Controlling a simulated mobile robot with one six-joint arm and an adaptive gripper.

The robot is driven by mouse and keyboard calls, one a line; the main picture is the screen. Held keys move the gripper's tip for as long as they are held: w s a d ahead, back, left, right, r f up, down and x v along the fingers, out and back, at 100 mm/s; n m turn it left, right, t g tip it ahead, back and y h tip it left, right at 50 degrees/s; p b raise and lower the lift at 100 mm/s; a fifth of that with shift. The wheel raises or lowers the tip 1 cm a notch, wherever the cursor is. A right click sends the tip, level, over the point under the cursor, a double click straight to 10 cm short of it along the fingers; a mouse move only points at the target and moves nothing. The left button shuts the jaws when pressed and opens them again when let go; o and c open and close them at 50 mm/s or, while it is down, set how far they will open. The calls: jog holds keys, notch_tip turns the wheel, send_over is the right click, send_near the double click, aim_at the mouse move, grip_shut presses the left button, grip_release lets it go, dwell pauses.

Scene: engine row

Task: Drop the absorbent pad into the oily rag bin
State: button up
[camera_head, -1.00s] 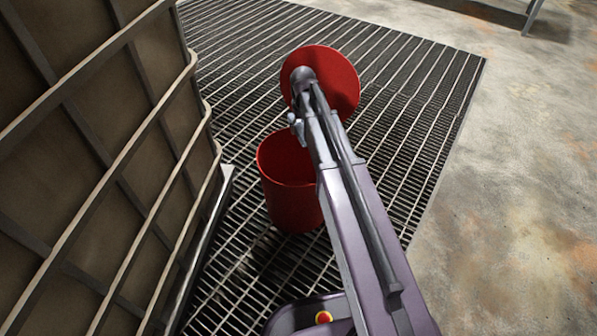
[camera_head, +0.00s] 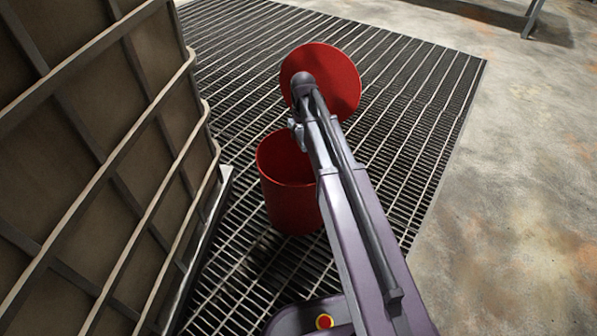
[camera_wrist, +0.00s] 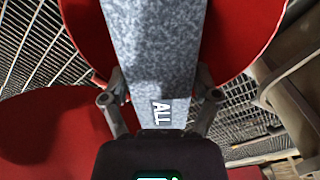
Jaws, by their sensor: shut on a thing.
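The absorbent pad (camera_wrist: 155,45) is a speckled grey strip with "ALL" printed on it in the wrist view. My gripper (camera_wrist: 162,95) is shut on it, one finger at each side edge. The pad extends away from the gripper in front of a red surface; its far end is out of frame. In the head view the oily rag bin (camera_head: 290,205) is a red, open-topped can standing on the grating. Its round red lid (camera_head: 340,80) shows behind the opening. My arm passes over the bin's right side and hides part of it; the pad is hidden there.
A caged tan tank (camera_head: 90,150) stands close on the left. The bin stands on a metal floor grating (camera_head: 420,120). Bare concrete floor (camera_head: 520,220) lies open to the right. A metal leg (camera_head: 532,15) shows at the top right.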

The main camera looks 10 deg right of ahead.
jog(key=shift+f+b, duration=1.35)
jog(key=shift+f, duration=0.3)
jog(key=o, duration=0.9)
jog(key=shift+r, duration=0.2)
notch_tip(320, 180, up, 6)
jog(key=p, duration=0.6)
jog(key=shift+r+p, duration=0.2)
jog(key=shift+p, duration=0.2)
jog(key=r+p, duration=0.7)
jog(key=w+r+p, duration=0.1)
jog(key=r+p, duration=0.7)
jog(key=w+r+p, duration=0.1)
jog(key=r+p, duration=0.7)
jog(key=shift+w+d+r, duration=0.15)
jog(key=shift+w, duration=0.1)
